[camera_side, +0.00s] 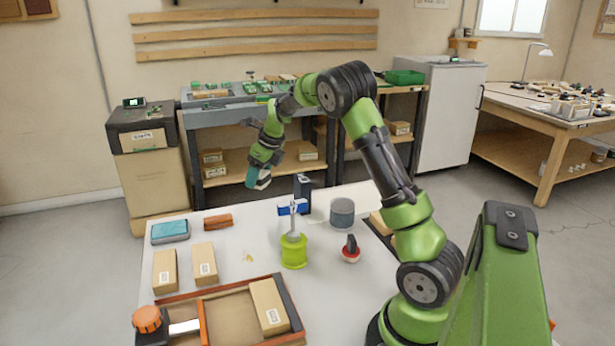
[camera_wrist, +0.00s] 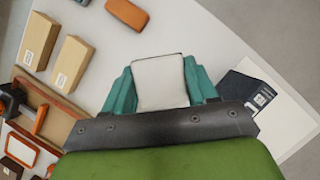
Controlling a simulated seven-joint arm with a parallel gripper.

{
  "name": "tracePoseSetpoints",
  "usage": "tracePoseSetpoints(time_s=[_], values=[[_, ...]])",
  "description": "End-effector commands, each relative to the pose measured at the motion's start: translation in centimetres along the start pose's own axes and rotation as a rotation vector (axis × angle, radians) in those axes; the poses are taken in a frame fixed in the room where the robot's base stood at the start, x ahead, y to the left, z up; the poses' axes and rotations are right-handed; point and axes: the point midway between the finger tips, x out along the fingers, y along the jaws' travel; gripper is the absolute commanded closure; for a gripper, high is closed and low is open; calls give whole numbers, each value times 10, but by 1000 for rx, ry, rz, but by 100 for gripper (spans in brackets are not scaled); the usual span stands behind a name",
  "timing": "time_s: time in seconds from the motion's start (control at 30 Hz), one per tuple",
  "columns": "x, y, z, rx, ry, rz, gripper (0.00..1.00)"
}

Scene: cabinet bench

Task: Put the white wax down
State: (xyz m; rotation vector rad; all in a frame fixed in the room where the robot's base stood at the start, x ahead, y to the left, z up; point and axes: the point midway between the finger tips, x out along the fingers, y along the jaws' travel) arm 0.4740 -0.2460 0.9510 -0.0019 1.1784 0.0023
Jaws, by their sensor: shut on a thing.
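The white wax (camera_wrist: 160,82) is a pale block between the two teal fingers of my gripper (camera_wrist: 161,88) in the wrist view. In the side view, my gripper (camera_side: 257,181) is shut on the wax (camera_side: 264,179) and points downward. It is above and apart from the white table (camera_side: 256,207), near its far edge. The fingers hide part of the wax in the side view.
On the table are a blue case (camera_side: 170,231), a brown block (camera_side: 218,221), cardboard boxes (camera_side: 204,264), a wooden tray (camera_side: 236,289), a lime container (camera_side: 293,252), a dark blue box (camera_side: 304,186) and a grey cylinder (camera_side: 342,212). Bare table shows between the brown block and lime container.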

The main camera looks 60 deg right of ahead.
Motion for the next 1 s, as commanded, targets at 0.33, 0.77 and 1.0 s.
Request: tracePoseSetpoints(time_s=[0.33, 0.77, 1.0], values=[[46, -1, -20, 3, 1, 2, 74], [102, -1, -43, 5, 1, 0, 74], [124, -1, -52, 3, -1, 0, 74]])
